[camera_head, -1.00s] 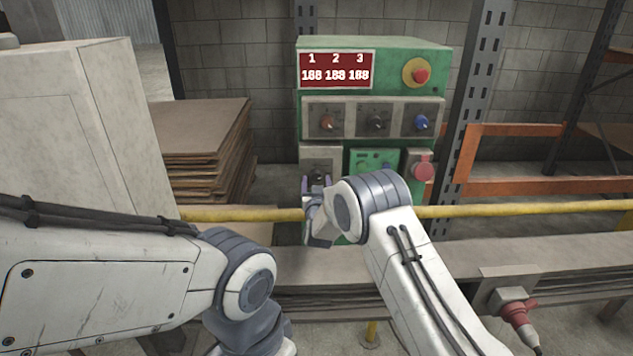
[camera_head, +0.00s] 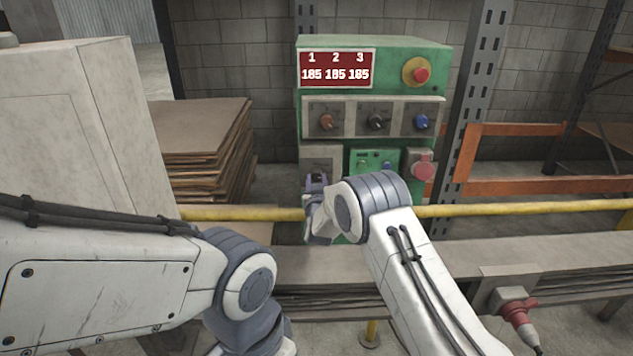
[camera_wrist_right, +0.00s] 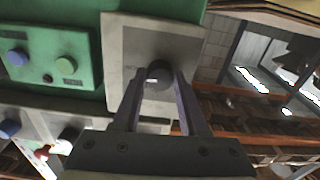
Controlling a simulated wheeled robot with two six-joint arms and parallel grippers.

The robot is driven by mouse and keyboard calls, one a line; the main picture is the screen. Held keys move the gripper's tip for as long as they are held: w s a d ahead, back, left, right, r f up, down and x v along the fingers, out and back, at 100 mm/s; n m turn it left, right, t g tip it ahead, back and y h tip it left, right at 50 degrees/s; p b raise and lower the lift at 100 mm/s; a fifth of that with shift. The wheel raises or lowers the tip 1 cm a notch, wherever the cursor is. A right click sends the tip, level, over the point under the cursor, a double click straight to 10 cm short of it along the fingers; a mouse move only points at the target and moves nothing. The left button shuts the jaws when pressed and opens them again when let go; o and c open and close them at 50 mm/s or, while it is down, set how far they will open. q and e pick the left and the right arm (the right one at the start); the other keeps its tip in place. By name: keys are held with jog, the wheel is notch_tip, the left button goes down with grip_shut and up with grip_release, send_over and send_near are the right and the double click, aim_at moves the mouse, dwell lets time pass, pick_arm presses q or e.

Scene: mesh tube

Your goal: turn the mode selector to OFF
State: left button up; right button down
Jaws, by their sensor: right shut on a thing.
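The mode selector is a dark knob (camera_wrist_right: 158,70) on a grey plate (camera_wrist_right: 128,45), as the right wrist view shows. In the head view the same plate (camera_head: 319,155) is at the lower left of the green cabinet's front, and my right gripper hides the knob. My right gripper (camera_head: 316,181) reaches up to the plate. In the right wrist view its two fingers (camera_wrist_right: 160,76) are on either side of the knob, shut on it. The plate's markings are too small to read. My left arm comes in from the left, its gripper out of view.
A yellow rail (camera_head: 520,209) runs across in front. Stacked boards (camera_head: 200,140) stand left of the cabinet.

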jog(key=n, duration=0.4)
jog(key=shift+b, duration=0.35)
jog(key=n, duration=0.9)
jog(key=shift+d, duration=0.1)
jog(key=shift+n+p, duration=0.35)
jog(key=shift+n, duration=1.85)
jog(key=shift+c, duration=2.2)
grip_release()
jog(key=shift+s, duration=0.1)
